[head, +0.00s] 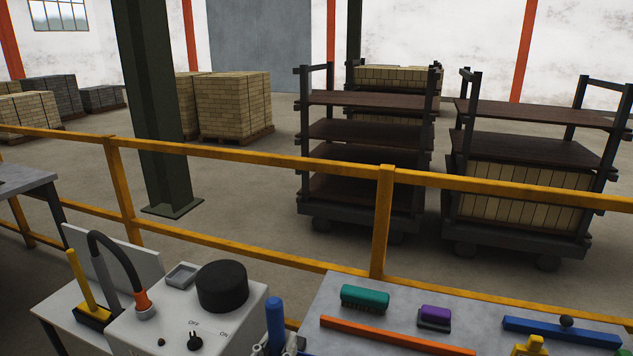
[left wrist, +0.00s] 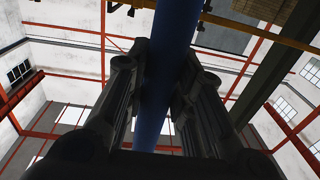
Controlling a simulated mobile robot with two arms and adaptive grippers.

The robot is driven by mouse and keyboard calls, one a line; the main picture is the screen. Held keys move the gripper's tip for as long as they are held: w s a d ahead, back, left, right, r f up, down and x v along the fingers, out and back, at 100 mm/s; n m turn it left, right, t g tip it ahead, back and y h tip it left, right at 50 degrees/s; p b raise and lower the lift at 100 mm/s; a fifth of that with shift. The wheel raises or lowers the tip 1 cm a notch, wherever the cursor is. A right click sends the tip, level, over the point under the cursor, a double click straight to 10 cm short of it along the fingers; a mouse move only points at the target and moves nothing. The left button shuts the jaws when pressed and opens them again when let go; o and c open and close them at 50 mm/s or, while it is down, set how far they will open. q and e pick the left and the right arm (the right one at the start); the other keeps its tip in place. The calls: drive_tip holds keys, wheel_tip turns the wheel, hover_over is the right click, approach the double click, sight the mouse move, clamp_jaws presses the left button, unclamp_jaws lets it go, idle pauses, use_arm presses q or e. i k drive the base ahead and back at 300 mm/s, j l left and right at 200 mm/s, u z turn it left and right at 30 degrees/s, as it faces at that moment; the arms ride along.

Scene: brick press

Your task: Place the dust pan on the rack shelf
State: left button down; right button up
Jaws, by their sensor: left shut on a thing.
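My left gripper (head: 277,344) is at the bottom edge of the head view, shut on an upright blue handle (head: 275,312). In the left wrist view the same blue handle (left wrist: 168,40) runs between the two dark fingers. Only this handle shows. I take it for the dust pan's, but the pan itself is in neither view. Behind the yellow railing stand wheeled racks with brown shelves. One rack (head: 365,130) has bare shelves, and the one to its right (head: 535,150) carries bricks low down. My right gripper is not in view.
A grey bench (head: 335,300) holds a green brush (head: 365,298), a purple brush (head: 434,315), an orange bar (head: 390,336) and a blue bar (head: 530,327). A white machine (head: 150,335) with a black knob stands left of my gripper. The yellow railing (head: 250,158) crosses in front of the racks.

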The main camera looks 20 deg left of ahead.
sight(69, 303)
drive_tip(key=j+u, duration=0.1)
drive_tip(key=j, duration=0.65)
drive_tip(key=j+u, duration=0.1)
drive_tip(key=j, duration=0.6)
drive_tip(key=i+j+u, duration=0.1)
drive_tip(key=j, duration=0.65)
drive_tip(key=i+j+u, duration=0.1)
drive_tip(key=j, duration=0.65)
drive_tip(key=i+j, duration=0.1)
drive_tip(key=j, duration=0.25)
drive_tip(key=i+j, duration=0.1)
drive_tip(key=j, duration=0.2)
drive_tip(key=i+j+u, duration=0.1)
drive_tip(key=j, duration=0.25)
drive_tip(key=i+j, duration=0.15)
drive_tip(key=j, duration=0.2)
drive_tip(key=i+j, duration=0.25)
drive_tip(key=j, duration=0.15)
drive_tip(key=i+j, duration=0.3)
drive_tip(key=j, duration=0.15)
drive_tip(key=u, duration=0.05)
